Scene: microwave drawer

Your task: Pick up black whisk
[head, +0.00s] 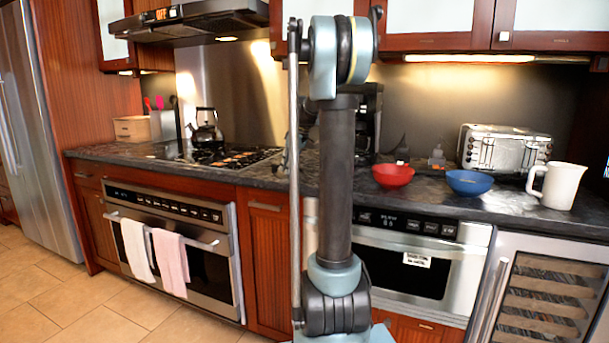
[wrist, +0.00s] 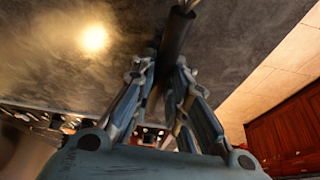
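A black rod-like thing (wrist: 178,38), which looks like the black whisk's handle, runs up between the fingers of my gripper (wrist: 163,65) in the wrist view. A small pale metallic end shows at the top edge of that view. The fingers stand close on both sides of the handle and look shut on it. The whisk's wire end is not clearly seen. In the head view my own arm stands in the middle and hides the gripper and the whisk.
A dark counter (head: 436,190) holds a red bowl (head: 393,176), a blue bowl (head: 469,183), a toaster (head: 505,149) and a white pitcher (head: 560,186). A kettle (head: 206,131) stands on the stove at left. Below the counter is a microwave drawer (head: 407,264). Tiled floor is open at lower left.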

